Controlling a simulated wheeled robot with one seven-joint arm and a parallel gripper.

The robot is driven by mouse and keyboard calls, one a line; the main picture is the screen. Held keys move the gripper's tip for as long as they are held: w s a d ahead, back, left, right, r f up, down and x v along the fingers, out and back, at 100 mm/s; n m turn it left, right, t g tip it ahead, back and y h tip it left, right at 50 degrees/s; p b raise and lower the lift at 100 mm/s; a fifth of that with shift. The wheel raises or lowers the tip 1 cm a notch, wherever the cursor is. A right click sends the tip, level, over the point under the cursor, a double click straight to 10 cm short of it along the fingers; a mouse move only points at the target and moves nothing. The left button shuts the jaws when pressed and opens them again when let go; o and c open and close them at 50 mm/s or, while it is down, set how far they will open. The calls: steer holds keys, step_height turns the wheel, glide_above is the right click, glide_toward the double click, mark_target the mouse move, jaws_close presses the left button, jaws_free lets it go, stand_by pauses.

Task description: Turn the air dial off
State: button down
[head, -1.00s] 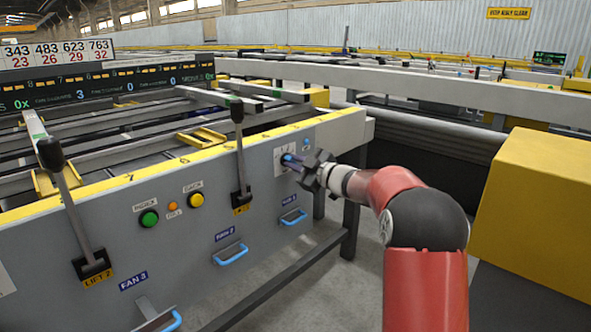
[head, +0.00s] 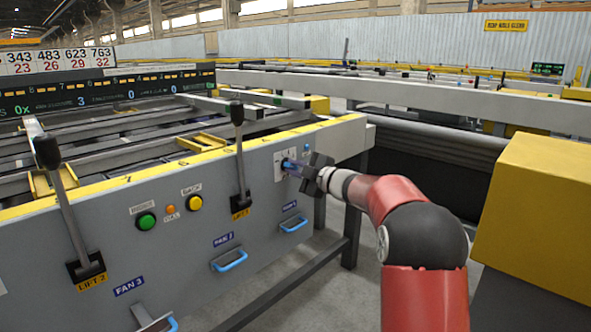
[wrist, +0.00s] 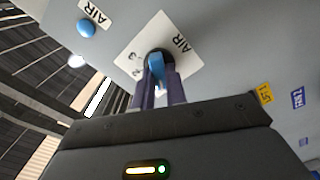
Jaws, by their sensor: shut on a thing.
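The air dial has a blue handle (wrist: 157,70) on a white square plate (wrist: 133,48) labelled AIR, set in the grey panel. In the head view the plate (head: 279,166) is at the panel's right end, with the dial's blue handle partly hidden by my fingers. My gripper (wrist: 158,80) has its two purple-grey fingers on either side of the blue handle, shut on it. In the head view my gripper (head: 293,166) reaches the dial from the right. The handle's exact angle is hard to read in both views.
A blue button (wrist: 86,28) with its own AIR label sits beside the plate. A black-knobbed lever (head: 240,155) stands left of the dial. Blue pull handles (head: 293,224) lie below. A yellow block (head: 535,215) stands to the right of my arm.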

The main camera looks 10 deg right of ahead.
steer(key=c, duration=1.4)
jaws_free()
steer(key=shift+c, duration=0.2)
steer(key=v, duration=0.7)
steer(key=shift+s+d, duration=0.2)
steer(key=shift+s, duration=0.1)
